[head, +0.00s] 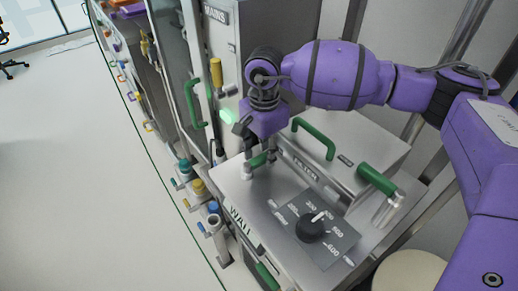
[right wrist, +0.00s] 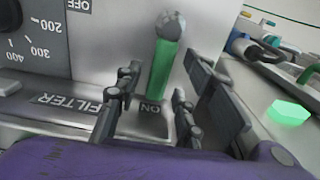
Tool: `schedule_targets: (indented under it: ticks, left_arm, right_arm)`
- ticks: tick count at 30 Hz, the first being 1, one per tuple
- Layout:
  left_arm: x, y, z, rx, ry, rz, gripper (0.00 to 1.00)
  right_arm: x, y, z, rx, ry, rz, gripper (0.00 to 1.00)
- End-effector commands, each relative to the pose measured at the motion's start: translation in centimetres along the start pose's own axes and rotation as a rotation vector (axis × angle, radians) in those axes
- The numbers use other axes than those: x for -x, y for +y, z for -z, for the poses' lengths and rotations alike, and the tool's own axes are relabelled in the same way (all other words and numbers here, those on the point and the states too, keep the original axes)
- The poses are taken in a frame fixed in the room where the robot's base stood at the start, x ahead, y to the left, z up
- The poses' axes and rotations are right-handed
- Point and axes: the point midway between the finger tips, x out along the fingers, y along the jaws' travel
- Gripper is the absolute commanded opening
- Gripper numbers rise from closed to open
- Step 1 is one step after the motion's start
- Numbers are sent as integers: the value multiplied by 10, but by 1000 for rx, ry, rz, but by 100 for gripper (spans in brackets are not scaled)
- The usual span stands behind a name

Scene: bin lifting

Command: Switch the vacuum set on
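The vacuum set is a steel box (head: 232,185) with a dark dial plate and a black knob (head: 310,228) in the head view. Its switch is a green lever with a grey tip, seen in the right wrist view (right wrist: 163,68). An ON label (right wrist: 152,109) lies at the near end of the lever, and an OFF label (right wrist: 80,5) shows farther left. My right gripper (head: 258,166) is over the box's far edge, fingers down. In the wrist view its fingers (right wrist: 156,98) stand apart on either side of the lever. Contact is unclear. My left gripper is out of view.
Green handles (head: 314,138) rise from the box beside my right arm. A tall steel cabinet (head: 228,60) with a lit green light (head: 227,115) stands behind. Colored valves (head: 198,187) stick out at left. The floor (head: 70,190) on the left is clear.

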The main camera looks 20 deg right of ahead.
Motion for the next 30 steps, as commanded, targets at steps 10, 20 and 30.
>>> schedule_targets:
  ticks: [10, 20, 30]
  left_arm:
    - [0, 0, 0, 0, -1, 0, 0]
    - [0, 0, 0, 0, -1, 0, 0]
    - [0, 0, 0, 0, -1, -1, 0]
  right_arm:
    - [43, -1, 0, -1, 1, 4, 36]
    - [106, -1, 0, 1, 0, 3, 36]
    - [120, 0, 0, 1, 0, 0, 36]
